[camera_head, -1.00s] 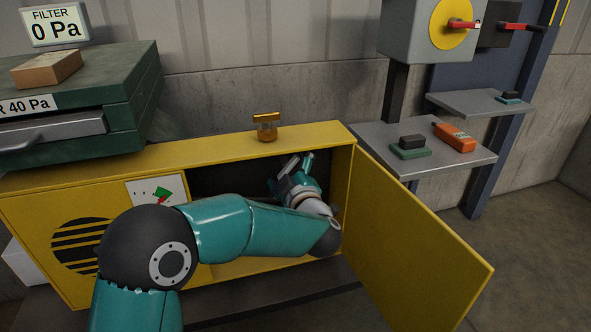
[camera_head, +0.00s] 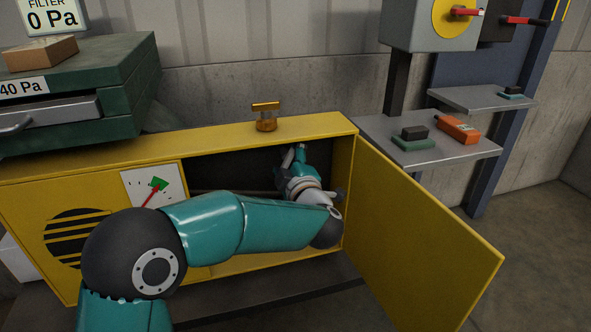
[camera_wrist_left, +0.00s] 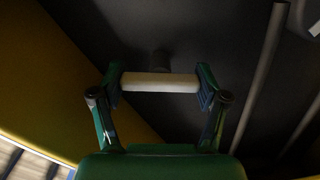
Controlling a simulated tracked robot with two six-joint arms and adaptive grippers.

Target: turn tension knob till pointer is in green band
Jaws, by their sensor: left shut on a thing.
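My left gripper (camera_head: 294,155) is inside the open yellow cabinet (camera_head: 240,130), at the right of its dark opening. In the left wrist view its two fingers (camera_wrist_left: 160,83) are shut on the ends of a pale bar-shaped knob (camera_wrist_left: 160,82), with a dark shaft behind it. In the head view I cannot make out the knob. A white gauge (camera_head: 134,185) with a green band (camera_head: 160,184) is on the cabinet front. Its red pointer (camera_head: 151,195) slants up right and its tip overlaps the green band. My right gripper is not in view.
The yellow door (camera_head: 425,235) stands open on the right. A brass T-shaped handle (camera_head: 266,117) stands on the cabinet top. Grey shelves on the right hold an orange device (camera_head: 458,130) and a green-based block (camera_head: 413,138). Pale rods (camera_wrist_left: 262,75) run beside my gripper.

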